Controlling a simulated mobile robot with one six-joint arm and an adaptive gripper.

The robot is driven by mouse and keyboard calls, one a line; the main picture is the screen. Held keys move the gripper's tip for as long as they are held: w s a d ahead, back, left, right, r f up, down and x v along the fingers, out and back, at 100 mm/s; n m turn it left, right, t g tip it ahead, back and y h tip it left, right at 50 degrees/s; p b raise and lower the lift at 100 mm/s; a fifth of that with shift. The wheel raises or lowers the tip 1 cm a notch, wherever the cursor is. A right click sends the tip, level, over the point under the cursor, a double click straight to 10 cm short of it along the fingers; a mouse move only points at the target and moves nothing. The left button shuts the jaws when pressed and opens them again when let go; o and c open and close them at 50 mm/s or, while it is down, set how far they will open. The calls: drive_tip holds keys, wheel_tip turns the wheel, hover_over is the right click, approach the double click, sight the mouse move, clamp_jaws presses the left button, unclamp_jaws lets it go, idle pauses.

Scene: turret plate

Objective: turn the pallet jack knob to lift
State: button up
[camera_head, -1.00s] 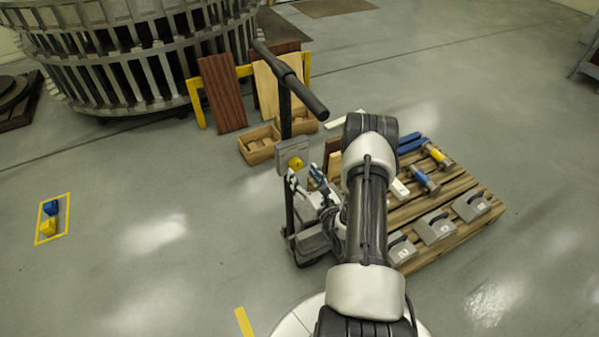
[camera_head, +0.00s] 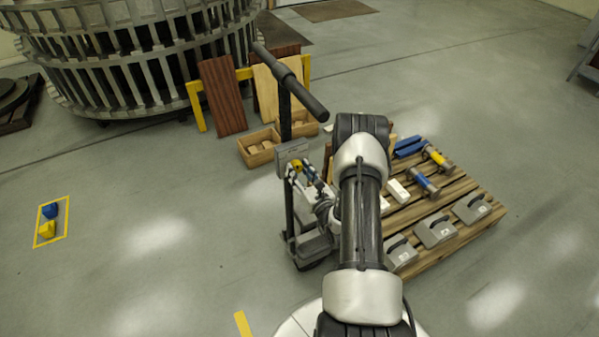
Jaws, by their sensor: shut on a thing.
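The pallet jack (camera_head: 312,246) stands upright in the middle, left of my arm, with its long dark handle (camera_head: 292,82) rising at a slant. The fingers cover part of the knob. The turn of the knob and the marks on the plate are too small to read.
A wooden pallet (camera_head: 462,188) with grey weights, cylinders and blue pieces stands to the right. Wooden boxes (camera_head: 258,147) and leaning boards (camera_head: 222,95) are behind the jack. A yellow-framed floor mark (camera_head: 38,243) with small blocks lies left. The floor between is clear.

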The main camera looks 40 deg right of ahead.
drive_tip(key=c, duration=0.4)
drive_tip(key=shift+n, duration=0.3)
drive_tip(key=n+b, duration=0.1)
drive_tip(key=n, duration=0.3)
drive_tip(key=n+b, duration=0.1)
drive_tip(key=n, duration=0.4)
drive_tip(key=shift+a+b, duration=0.1)
drive_tip(key=shift+b, duration=0.3)
drive_tip(key=shift+n, duration=0.3)
drive_tip(key=o, duration=1.1)
